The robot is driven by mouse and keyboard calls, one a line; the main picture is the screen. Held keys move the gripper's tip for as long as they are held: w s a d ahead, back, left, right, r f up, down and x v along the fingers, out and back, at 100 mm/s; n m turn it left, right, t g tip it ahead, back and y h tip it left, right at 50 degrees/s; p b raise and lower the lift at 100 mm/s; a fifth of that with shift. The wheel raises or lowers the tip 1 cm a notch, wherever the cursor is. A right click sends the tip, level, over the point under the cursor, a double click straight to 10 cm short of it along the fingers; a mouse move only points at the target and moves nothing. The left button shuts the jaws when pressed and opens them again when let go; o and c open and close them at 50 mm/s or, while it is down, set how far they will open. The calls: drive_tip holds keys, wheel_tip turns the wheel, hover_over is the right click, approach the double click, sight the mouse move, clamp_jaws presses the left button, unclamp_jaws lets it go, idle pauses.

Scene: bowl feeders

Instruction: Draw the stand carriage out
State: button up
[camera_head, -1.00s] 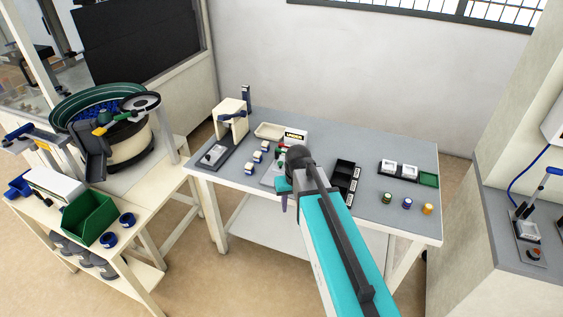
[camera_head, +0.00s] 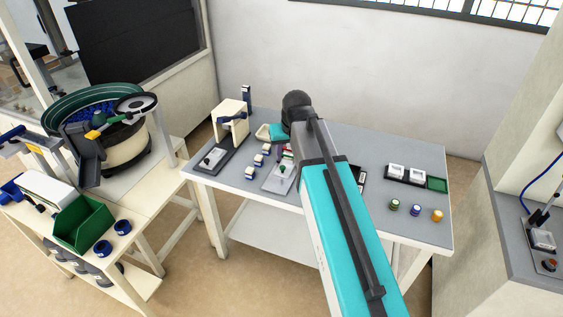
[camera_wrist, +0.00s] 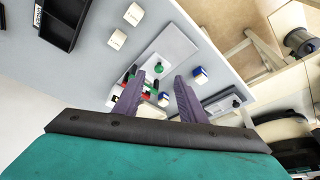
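The stand is a cream block frame (camera_head: 231,117) with a blue clamp, at the left back of the grey table. A flat carriage plate with a small dark knob (camera_head: 208,160) lies in front of it on a dark base. In the head view my arm hides most of the gripper.
A second plate with a green knob (camera_wrist: 158,70) lies beyond my fingertips. Several blue-and-white blocks (camera_head: 259,160) stand between the two plates. White trays (camera_head: 396,171) and small coloured spools (camera_head: 416,210) are at the right. The bowl feeder (camera_head: 115,135) stands on the left bench.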

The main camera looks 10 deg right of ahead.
sight(283, 166)
drive_tip(key=shift+w+r, duration=0.35)
drive_tip(key=shift+r, duration=0.25)
drive_tip(key=shift+w+r, duration=0.3)
drive_tip(key=shift+r, duration=0.25)
drive_tip(key=shift+w+f, duration=0.1)
drive_tip(key=shift+f, duration=0.05)
drive_tip(key=shift+p+x, duration=0.95)
drive_tip(key=shift+x, duration=5.8)
drive_tip(key=shift+w+a, duration=0.1)
drive_tip(key=shift+w, duration=0.05)
clamp_jaws()
